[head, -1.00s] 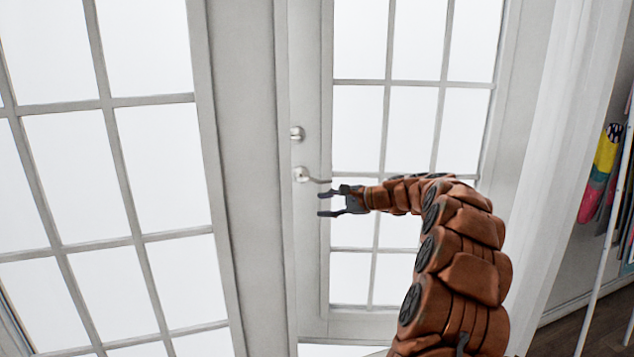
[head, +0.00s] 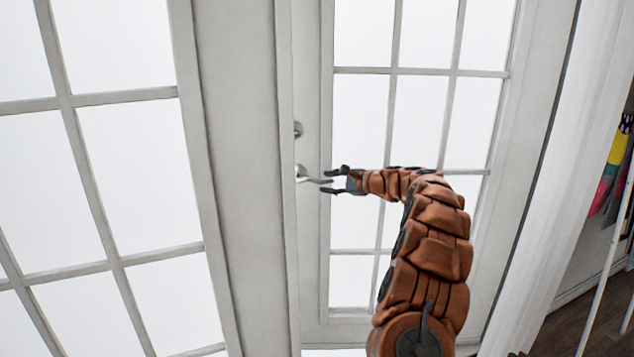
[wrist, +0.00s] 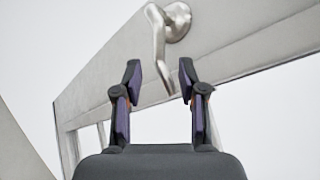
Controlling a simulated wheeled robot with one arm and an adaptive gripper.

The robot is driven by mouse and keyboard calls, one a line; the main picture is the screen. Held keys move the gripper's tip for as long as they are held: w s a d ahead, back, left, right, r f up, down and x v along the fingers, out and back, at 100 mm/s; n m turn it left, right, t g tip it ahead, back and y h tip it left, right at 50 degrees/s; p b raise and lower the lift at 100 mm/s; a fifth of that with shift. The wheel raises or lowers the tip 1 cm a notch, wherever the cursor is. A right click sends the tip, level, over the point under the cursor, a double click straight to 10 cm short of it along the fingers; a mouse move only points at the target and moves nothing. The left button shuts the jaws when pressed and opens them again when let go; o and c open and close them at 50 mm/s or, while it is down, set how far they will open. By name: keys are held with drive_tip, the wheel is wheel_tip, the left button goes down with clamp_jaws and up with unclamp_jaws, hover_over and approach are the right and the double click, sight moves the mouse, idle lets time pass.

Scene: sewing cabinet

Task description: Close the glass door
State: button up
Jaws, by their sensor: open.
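The glass door (head: 311,255) is a white framed door with several panes, in the middle of the head view. Its silver lever handle (head: 312,178) sticks out to the right from the door's left edge. My gripper (head: 328,181) is open at the lever's free end, one finger above it and one below. In the wrist view the lever (wrist: 158,45) hangs down with its tip between the two open fingers (wrist: 160,78), nearer the right one. Contact cannot be told. The arm hides part of the panes. How far the door stands ajar is unclear.
A round silver knob (head: 298,129) sits above the lever. A white post (head: 240,150) and another paned panel (head: 130,170) fill the left. A white curtain-like strip (head: 570,170), a slim white pole (head: 612,250) and colourful hanging items (head: 612,165) are at right.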

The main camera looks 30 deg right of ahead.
sight(321, 182)
drive_tip(key=shift+x, duration=2.4)
clamp_jaws()
